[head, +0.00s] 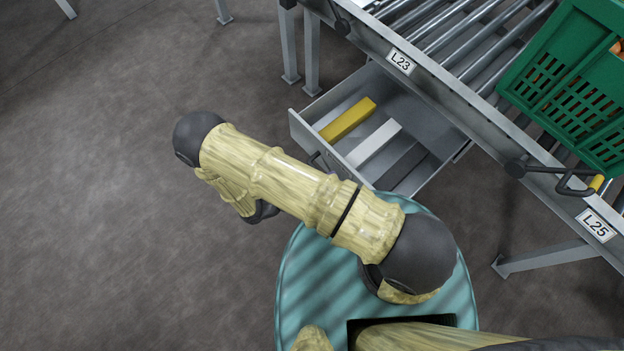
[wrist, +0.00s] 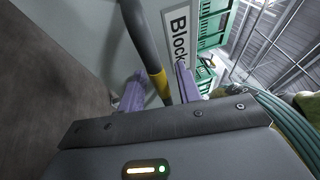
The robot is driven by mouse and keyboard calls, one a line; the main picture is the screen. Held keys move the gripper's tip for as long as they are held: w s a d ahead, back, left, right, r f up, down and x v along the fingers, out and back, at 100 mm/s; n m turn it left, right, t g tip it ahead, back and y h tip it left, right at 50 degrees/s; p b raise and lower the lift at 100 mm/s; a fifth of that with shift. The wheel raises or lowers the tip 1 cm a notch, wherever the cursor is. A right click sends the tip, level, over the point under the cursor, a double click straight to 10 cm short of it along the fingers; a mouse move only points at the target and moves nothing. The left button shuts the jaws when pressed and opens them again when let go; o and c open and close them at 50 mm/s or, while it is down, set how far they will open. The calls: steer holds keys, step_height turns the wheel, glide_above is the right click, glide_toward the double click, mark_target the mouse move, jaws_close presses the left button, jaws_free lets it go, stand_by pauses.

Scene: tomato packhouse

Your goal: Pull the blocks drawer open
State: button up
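The drawer (head: 298,130) stands pulled out under the roller conveyor in the head view. A yellow block (head: 348,120) and a white block (head: 373,143) lie in it. Its dark handle (head: 318,160) shows on the front, partly hidden by my arm. In the wrist view, the drawer label (wrist: 180,35) reads "Block", cut off. My gripper (wrist: 160,82) has its two purple fingers apart, one on each side of a dark bar handle (wrist: 138,30) with a yellow band. Narrow gaps seem to show beside the bar. My forearm hides the fingers in the head view.
The conveyor (head: 440,82) with labels L23 (head: 401,62) and L25 (head: 596,225) runs along the upper right. A green crate (head: 570,85) stands on it. A conveyor leg (head: 540,259) reaches out at the lower right. The floor (head: 110,220) at left is clear.

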steer(key=p+v, duration=0.1)
steer(key=v, duration=1.6)
steer(key=shift+s+a+p, duration=0.2)
steer(key=shift+p, duration=0.15)
